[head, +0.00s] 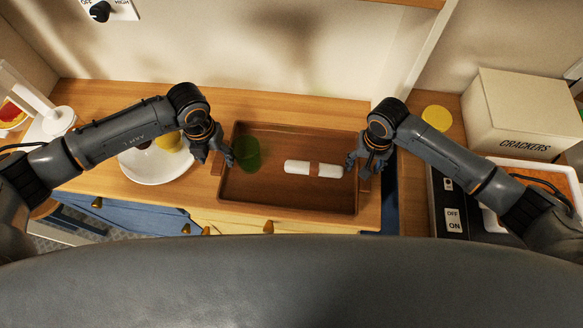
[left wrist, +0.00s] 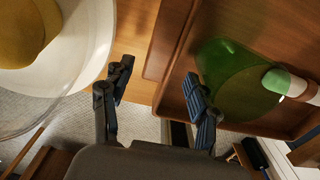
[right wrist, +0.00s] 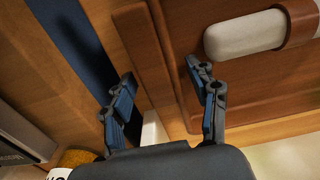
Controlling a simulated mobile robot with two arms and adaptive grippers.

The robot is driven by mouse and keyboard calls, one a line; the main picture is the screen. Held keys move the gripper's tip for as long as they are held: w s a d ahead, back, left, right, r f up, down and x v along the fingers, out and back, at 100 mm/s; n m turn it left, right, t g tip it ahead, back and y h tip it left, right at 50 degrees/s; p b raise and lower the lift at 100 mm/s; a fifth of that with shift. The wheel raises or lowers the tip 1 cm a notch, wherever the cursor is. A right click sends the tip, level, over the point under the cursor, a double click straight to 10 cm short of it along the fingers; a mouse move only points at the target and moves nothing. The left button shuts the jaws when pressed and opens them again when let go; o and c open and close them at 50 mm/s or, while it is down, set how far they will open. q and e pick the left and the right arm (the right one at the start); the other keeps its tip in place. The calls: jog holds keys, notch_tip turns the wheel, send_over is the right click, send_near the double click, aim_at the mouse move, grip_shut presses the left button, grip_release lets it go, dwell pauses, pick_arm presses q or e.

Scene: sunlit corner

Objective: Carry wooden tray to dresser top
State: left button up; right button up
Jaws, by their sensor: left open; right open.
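The brown wooden tray (head: 290,206) lies flat on a wooden top (head: 290,102) above blue and yellow drawers. I cannot tell whether either touches.
A white bowl (head: 150,178) with yellow contents stands close left of my left gripper. At right are a cracker box (head: 520,115), a yellow disc (head: 437,117) and a dark switch panel (head: 453,213). A wall edge rises behind my right gripper.

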jog(key=shift+r, duration=0.2)
pick_arm(q)
notch_tip(320, 180, up, 9)
pick_arm(e)
notch_tip(320, 180, up, 12)
jog(key=shift+f, duration=0.2)
dwell(0.7)
